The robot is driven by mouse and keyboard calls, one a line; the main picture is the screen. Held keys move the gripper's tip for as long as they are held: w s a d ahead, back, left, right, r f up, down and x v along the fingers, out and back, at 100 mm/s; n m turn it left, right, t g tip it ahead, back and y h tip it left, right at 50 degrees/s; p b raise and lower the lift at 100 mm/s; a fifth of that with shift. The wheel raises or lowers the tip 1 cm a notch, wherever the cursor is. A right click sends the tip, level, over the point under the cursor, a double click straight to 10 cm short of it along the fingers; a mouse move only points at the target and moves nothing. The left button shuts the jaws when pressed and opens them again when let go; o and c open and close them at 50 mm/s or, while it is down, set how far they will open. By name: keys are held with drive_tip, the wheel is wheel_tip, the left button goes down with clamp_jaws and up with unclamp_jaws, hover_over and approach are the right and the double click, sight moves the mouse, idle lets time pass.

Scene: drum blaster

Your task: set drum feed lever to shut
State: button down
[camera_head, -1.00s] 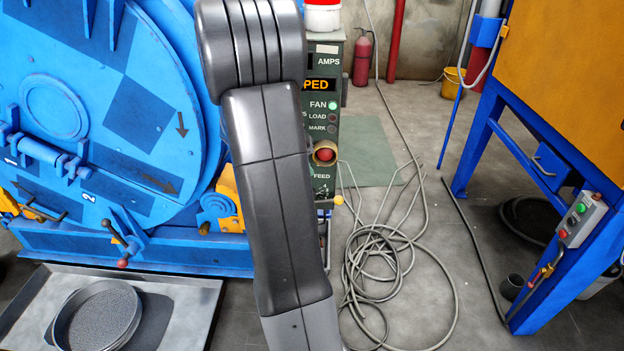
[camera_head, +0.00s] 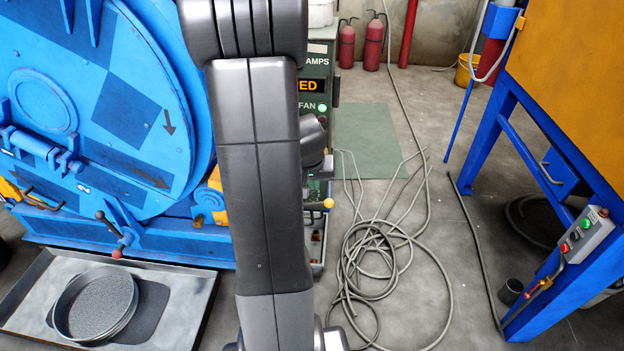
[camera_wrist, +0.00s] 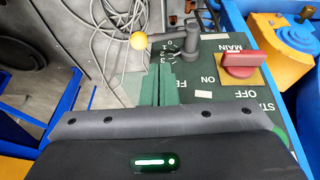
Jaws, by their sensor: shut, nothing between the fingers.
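The feed lever is a dark arm on a round hub (camera_wrist: 190,42), ending in a yellow ball knob (camera_wrist: 138,41). In the wrist view it points left across the panel, above a small numbered scale (camera_wrist: 168,52). The yellow knob also shows in the head view (camera_head: 328,203), just right of my arm. My gripper (camera_wrist: 163,72) is shut and empty, its narrow fingertips just below the scale and lever, apparently apart from the knob. In the head view my arm hides the gripper and most of the control panel (camera_head: 318,62).
A red MAIN switch (camera_wrist: 238,65) sits right of the lever. The blue drum (camera_head: 100,110) is left of my arm, with a tray (camera_head: 190,300) below. Loose cables (camera_head: 375,250) lie on the floor right of the panel. A blue frame (camera_head: 500,150) stands farther right.

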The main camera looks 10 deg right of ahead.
drive_tip(key=b+x, duration=0.2)
drive_tip(key=x, duration=0.5)
drive_tip(key=shift+s+d+f, duration=0.2)
drive_tip(key=shift+s+f, duration=0.1)
drive_tip(key=shift+f, duration=0.15)
